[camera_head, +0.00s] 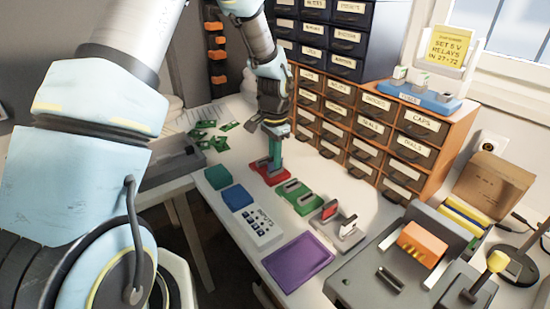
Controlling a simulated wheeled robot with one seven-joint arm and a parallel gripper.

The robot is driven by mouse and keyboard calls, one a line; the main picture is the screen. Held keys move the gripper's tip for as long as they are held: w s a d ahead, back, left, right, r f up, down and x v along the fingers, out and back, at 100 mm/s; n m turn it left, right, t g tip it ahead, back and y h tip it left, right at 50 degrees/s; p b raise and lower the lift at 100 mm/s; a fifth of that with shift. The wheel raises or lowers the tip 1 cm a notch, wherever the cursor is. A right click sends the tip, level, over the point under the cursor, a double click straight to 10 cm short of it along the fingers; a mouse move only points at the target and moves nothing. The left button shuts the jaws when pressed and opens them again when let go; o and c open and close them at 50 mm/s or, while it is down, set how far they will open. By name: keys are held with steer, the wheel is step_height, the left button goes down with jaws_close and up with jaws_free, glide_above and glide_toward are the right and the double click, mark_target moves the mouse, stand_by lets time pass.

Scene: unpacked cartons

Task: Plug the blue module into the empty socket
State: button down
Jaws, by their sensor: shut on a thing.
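My gripper (275,130) points down over the bench and is shut on a narrow teal piece (275,152). I cannot tell whether this piece is the blue module. Its lower end is at the red base (258,165); I cannot tell whether it is in a slot or just above it. The red base also has a dark slot-like part at its near side. A green base (303,208) with dark slots lies just in front. Beyond that, a grey base (322,228) carries a red module (329,210) and a pale module (349,227), both upright.
Teal (218,177) and blue (237,197) squares, a white button panel (262,228) and a purple mat (297,262) lie on the bench. Drawer cabinets (345,120) stand close behind the gripper. A grey machine (390,270) fills the front right. Green boards (210,137) lie at left.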

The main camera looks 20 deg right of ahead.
steer(key=c, duration=0.8)
jaws_free()
steer(key=shift+c, duration=0.2)
steer(key=shift+r, duration=0.1)
step_height(320, 180, up, 11)
steer(key=b, duration=0.2)
steer(key=s+a+n, duration=0.3)
steer(key=a+n, duration=0.1)
steer(key=a, duration=0.6)
steer(key=s+a+n+t, duration=0.1)
steer(key=s+a+n, duration=0.2)
steer(key=a, duration=0.7)
steer(key=s+a+n, duration=0.3)
steer(key=a+n, duration=0.3)
steer(key=a, duration=0.4)
steer(key=shift+n+t, duration=0.3)
